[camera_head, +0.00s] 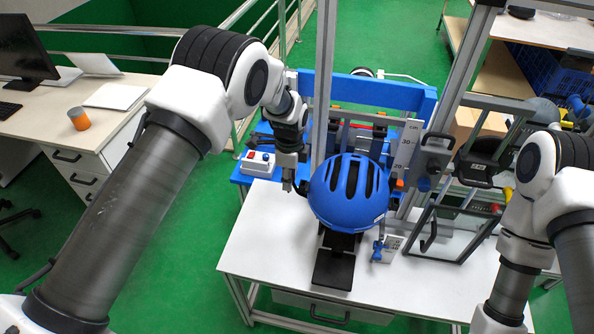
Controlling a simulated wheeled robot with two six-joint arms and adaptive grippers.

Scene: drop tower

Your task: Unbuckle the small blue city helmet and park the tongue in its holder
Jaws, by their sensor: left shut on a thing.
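The blue city helmet (349,193) with dark vents sits in the middle of the white bench, above a black support (334,262). My left gripper (295,187) points down just left of the helmet's shell. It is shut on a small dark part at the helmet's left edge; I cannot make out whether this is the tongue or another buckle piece. The strap and buckle under the helmet are hidden. A small blue piece (378,250) stands beside a grey block (390,247) right of the support; I cannot tell whether it is the holder. My right gripper is below the frame.
A metal upright (323,90) rises close behind my left gripper. A blue frame (400,95) stands behind the helmet. A clear-panelled guard (450,232) stands at the right. A white box with a red switch (258,160) is at the left. The bench's front left (260,245) is clear.

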